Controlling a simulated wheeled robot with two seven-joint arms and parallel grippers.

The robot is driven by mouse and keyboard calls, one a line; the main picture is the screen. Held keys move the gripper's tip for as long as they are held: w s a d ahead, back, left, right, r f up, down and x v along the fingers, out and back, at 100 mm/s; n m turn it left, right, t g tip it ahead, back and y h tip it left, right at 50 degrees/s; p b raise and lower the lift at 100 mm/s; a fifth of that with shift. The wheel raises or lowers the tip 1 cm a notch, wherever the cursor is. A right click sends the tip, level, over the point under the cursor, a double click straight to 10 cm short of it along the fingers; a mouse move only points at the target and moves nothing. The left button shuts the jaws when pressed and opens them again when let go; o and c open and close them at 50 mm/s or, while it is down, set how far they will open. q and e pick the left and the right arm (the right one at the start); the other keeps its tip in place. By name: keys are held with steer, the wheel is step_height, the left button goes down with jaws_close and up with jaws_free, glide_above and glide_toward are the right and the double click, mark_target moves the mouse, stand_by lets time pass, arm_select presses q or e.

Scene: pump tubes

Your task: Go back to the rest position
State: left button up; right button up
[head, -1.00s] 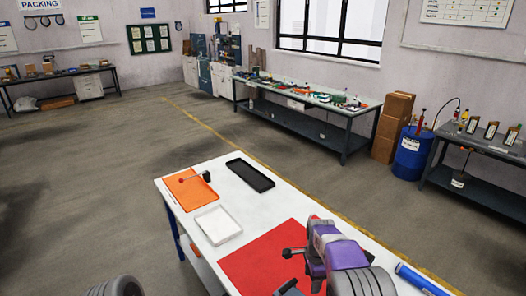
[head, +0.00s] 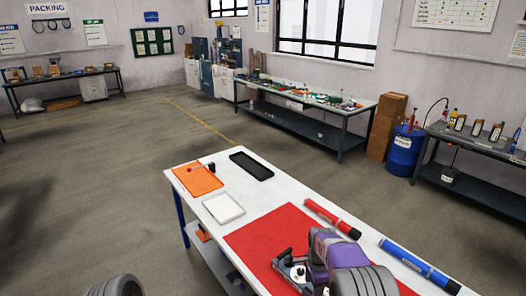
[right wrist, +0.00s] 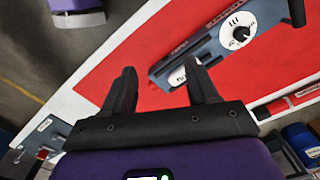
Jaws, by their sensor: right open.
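My right gripper (right wrist: 157,68) is open and empty in the right wrist view, its two black fingers apart above the red mat (right wrist: 120,70). A grey device with a round white dial (right wrist: 240,33) lies on the mat beyond the fingertips. In the head view, my purple right wrist hides part of this device (head: 290,268) and the fingers. A red tube (head: 333,218) lies along the far edge of the red mat (head: 262,235). A blue tube (head: 418,265) lies to its right on the white table. My left gripper is not in view.
The white table (head: 205,160) also holds an orange mat (head: 197,181) with a small black-and-red item, a white tray (head: 223,208) and a black tray (head: 251,166). A blue barrel (head: 405,152) stands beyond the table. Open floor lies to the left.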

step_height(320, 180, down, 9)
steer(key=s+d+n, duration=0.1)
steer(key=n, duration=0.2)
steer(key=s+a+f+n+y, duration=0.2)
steer(key=s+f+n, duration=0.3)
steer(key=s+f, duration=0.65)
steer(key=s+a+n+y, duration=0.2)
steer(key=s+a+n, duration=0.3)
steer(key=s, duration=0.8)
arm_select(q)
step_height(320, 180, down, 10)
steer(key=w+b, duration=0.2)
steer(key=b, duration=0.8)
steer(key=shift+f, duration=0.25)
arm_select(e)
step_height(320, 180, down, 9)
steer(key=shift+a+f+t, duration=0.15)
steer(key=shift+t, duration=0.15)
